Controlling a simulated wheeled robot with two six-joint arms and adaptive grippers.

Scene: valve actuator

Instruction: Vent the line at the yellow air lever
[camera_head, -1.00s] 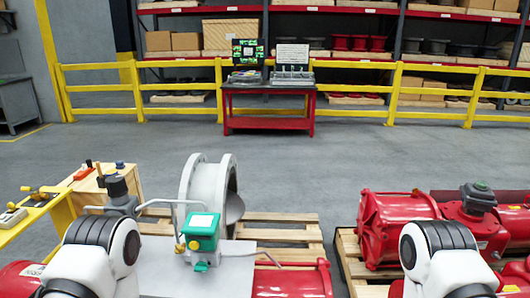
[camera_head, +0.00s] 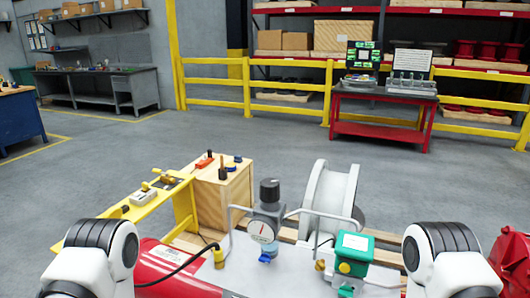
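A yellow bracket (camera_head: 124,216) stands left of centre in the head view, beside a wooden crate. On it sit a small yellow lever-like handle (camera_head: 150,186) with a brass-coloured fitting and a white box (camera_head: 143,199) with small controls. The handle is small, so its exact position is hard to tell. White and black links of both my arms show at the bottom left and bottom right. Neither gripper is in view.
A gauge with a black knob (camera_head: 263,232) and a green box (camera_head: 354,250) stand on a grey plate among bent pipes. Behind is a grey flanged pipe piece (camera_head: 330,200). A wooden crate (camera_head: 222,200) carries small tools. Open floor lies beyond, before a yellow railing.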

